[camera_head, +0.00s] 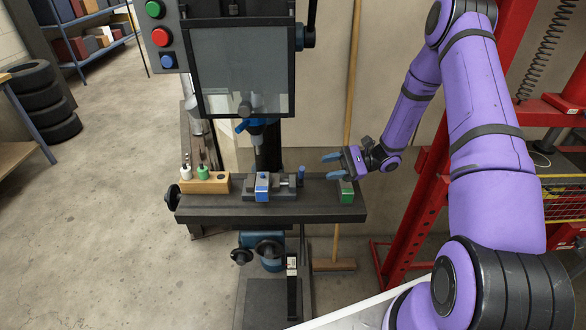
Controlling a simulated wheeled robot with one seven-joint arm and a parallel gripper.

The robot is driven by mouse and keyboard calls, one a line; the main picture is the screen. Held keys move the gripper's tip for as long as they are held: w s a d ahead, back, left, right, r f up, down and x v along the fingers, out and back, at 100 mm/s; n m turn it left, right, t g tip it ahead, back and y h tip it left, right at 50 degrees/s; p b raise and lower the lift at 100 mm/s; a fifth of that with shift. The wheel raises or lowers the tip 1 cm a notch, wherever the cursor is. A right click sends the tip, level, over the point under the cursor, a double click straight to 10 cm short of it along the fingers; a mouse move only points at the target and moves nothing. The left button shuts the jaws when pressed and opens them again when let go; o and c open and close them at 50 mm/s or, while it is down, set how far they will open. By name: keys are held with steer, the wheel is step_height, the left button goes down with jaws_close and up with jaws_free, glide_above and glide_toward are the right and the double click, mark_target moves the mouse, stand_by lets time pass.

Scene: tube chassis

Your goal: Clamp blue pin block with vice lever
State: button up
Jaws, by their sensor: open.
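The blue pin block (262,187) sits at the vice (283,184) on the drill press table, near its left jaw. I cannot tell whether the jaws touch it. A small blue upright piece (301,173), which looks like the vice lever, stands at the right end of the vice. My gripper (331,157) is open and empty. It is up and to the right of the vice, with its blue fingers pointing left, above and behind a green block (346,191).
The drill press table (225,213) carries a wooden holder (206,184) with bits at the left. The green block stands at the table's right end. The press's clear guard (240,70) hangs above the vice. A red frame (415,200) stands to the right.

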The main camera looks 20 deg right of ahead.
mark_target(301, 177)
steer(key=w+a, duration=0.1)
steer(key=a, duration=0.9)
steer(key=shift+a, duration=0.35)
steer(key=shift+f, duration=0.1)
jaws_close()
